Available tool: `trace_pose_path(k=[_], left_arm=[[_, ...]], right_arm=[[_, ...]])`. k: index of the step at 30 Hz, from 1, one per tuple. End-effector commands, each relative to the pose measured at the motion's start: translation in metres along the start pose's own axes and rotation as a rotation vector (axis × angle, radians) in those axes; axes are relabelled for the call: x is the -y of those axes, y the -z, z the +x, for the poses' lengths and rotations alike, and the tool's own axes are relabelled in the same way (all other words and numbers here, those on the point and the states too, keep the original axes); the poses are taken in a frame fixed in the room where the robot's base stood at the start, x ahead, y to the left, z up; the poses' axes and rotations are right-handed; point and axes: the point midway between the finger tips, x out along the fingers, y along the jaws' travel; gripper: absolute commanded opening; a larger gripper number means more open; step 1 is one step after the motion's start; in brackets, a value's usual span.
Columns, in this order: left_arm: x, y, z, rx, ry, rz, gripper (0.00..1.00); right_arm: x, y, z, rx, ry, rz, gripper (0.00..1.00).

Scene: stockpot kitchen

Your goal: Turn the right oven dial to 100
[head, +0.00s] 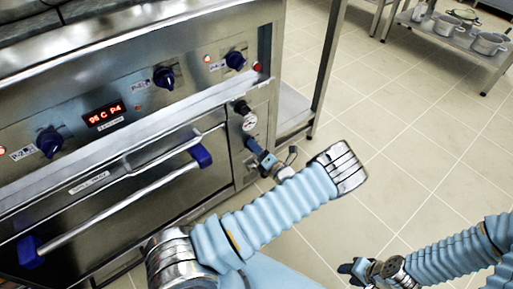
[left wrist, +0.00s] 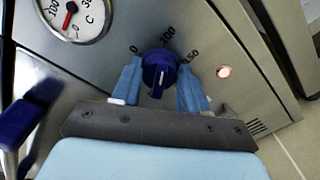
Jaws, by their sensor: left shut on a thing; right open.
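The dark blue oven dial (left wrist: 160,68) is on the steel panel in the left wrist view, with the marks 0, 100 and 150 around its upper side. A pale line on its grip runs nearly up and down the picture, on the lower half; I cannot tell its exact reading. My left gripper (left wrist: 156,86) is shut on the dial, one light blue finger on each side. In the head view my left gripper (head: 258,153) is at the oven's right end, under a round gauge, and mostly covers the dial. My right gripper (head: 352,269) is open and empty over the floor.
The oven front carries other blue knobs (head: 164,78), a red display (head: 104,114) and a long door handle (head: 120,205) with blue ends. The gauge (left wrist: 75,14) and a lit lamp (left wrist: 224,72) flank the dial. Tiled floor (head: 400,130) is clear to the right.

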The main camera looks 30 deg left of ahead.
Motion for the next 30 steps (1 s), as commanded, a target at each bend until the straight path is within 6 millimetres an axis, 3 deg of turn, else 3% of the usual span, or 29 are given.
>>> trace_pose_path(k=[6,7,12,23,30], left_arm=[[0.001,0.000,-0.001,0.000,0.004,0.000,0.13],[0.001,0.000,-0.001,0.001,0.004,-0.001,0.45],[0.001,0.000,-0.001,0.000,0.002,-0.001,0.67],[0.001,-0.001,-0.008,0.001,0.001,-0.002,0.67],[0.001,-0.001,-0.059,0.003,0.004,-0.001,0.67]], right_arm=[[0.000,0.000,0.000,0.000,0.000,0.000,0.43],[0.000,0.000,0.000,0.000,0.000,0.000,0.43],[0.000,0.000,0.000,0.000,0.000,0.000,0.43],[0.000,0.000,0.000,0.000,0.000,0.000,0.43],[-0.001,0.000,0.001,-0.001,0.000,0.000,0.43]])
